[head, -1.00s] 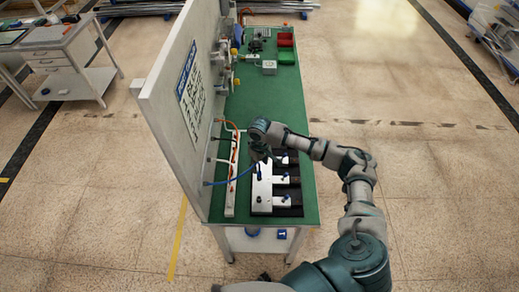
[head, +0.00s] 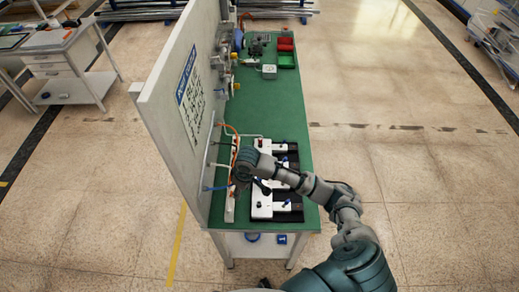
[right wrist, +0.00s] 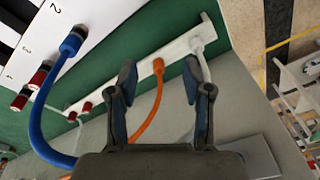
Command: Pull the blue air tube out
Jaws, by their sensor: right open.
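The blue air tube (right wrist: 37,128) shows in the right wrist view. One end sits in a blue collar on the white block (right wrist: 52,62) near the printed 2. It loops down, and its lower part runs behind my gripper body. In the head view a short blue piece (head: 214,188) shows by the panel. My right gripper (right wrist: 158,78) is open, with its fingers to the right of the blue tube and apart from it. An orange tube (right wrist: 150,122) shows between the fingers, which hold nothing. In the head view the right gripper (head: 239,187) is over the white strip, mostly hidden by my wrist.
The white strip (right wrist: 170,48) carries orange and white tube (right wrist: 200,62) ends. Red-collared fittings (right wrist: 38,76) are at the left. The upright panel (head: 180,95) bounds the bench on the left. Red (head: 285,45) and green bins stand at the far end. The green bench middle (head: 265,105) is clear.

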